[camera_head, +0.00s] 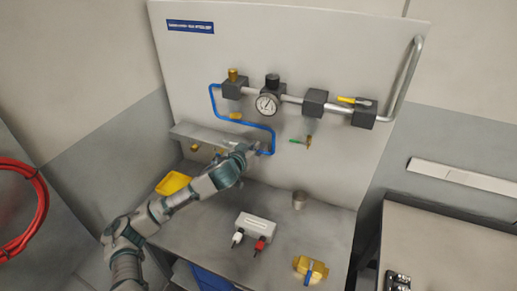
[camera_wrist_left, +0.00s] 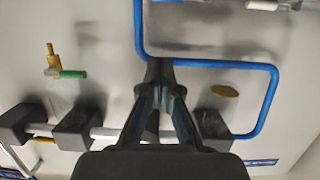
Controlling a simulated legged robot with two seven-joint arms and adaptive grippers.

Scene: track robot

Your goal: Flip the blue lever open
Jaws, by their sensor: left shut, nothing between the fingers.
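A thin blue bent tube or bar (camera_head: 245,125) runs across the upright panel; it also shows in the wrist view (camera_wrist_left: 222,64). A yellow fitting (camera_head: 300,265) with a small blue handle-like strip (camera_head: 309,271) lies on the bench at the front right. I cannot tell which blue part is the lever. My left gripper (camera_head: 262,148) is shut and empty at the lower end of the blue tube. In the wrist view its fingertips (camera_wrist_left: 160,66) meet right by the tube; whether they touch it is unclear. My right gripper is not in view.
The panel carries a pressure gauge (camera_head: 267,104), dark blocks on a metal pipe (camera_head: 290,98), a yellow handle (camera_head: 354,100) and a green-handled valve (camera_head: 301,141). A white box (camera_head: 256,228), a metal cup (camera_head: 299,200) and a yellow bin (camera_head: 173,183) are on the bench.

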